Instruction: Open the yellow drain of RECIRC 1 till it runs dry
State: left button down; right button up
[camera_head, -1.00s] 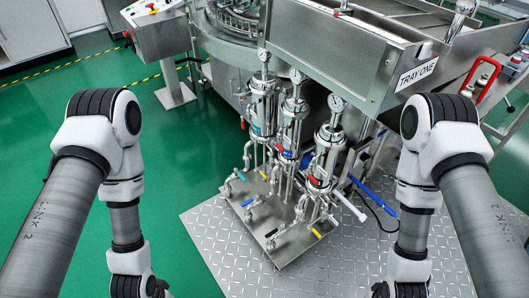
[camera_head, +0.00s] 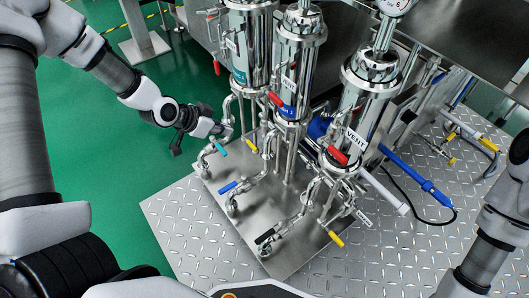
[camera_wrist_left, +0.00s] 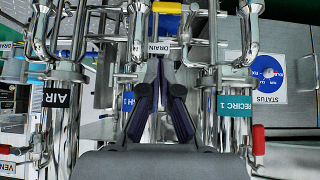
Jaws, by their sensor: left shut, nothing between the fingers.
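The leftmost steel filter housing (camera_head: 247,45) has a teal band; beneath it are a teal handle (camera_head: 220,148) and a yellow handle (camera_head: 252,147). In the left wrist view, a teal RECIRC 1 tag (camera_wrist_left: 234,102) is on the pipe right of the fingers. A yellow handle (camera_wrist_left: 167,7) shows at the top, above a DRAIN tag (camera_wrist_left: 158,47). My left gripper (camera_head: 224,128) is close to the pipes, left of the yellow handle. In the wrist view its fingers (camera_wrist_left: 160,66) are shut and empty, below the DRAIN tag. My right gripper is out of view.
Two more housings (camera_head: 298,70) (camera_head: 365,115) stand close to the right. A blue handle (camera_head: 228,187), a black handle (camera_head: 265,237) and another yellow handle (camera_head: 335,238) sit low in front. Tread plate (camera_head: 190,222) surrounds the skid. An AIR tag (camera_wrist_left: 62,94) is left of the fingers.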

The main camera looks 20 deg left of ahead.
pick_arm(q)
jog(key=b, duration=0.7)
send_over(247, 142)
jog(key=s+d, duration=0.1)
jog(key=s, duration=0.1)
notch_tip(247, 142, down, 8)
notch_tip(247, 142, down, 3)
jog(key=b, duration=0.2)
jog(key=shift+d+f+t+b, duration=0.1)
jog(key=shift+f+t+b, duration=0.05)
jog(key=shift+t+b, duration=0.15)
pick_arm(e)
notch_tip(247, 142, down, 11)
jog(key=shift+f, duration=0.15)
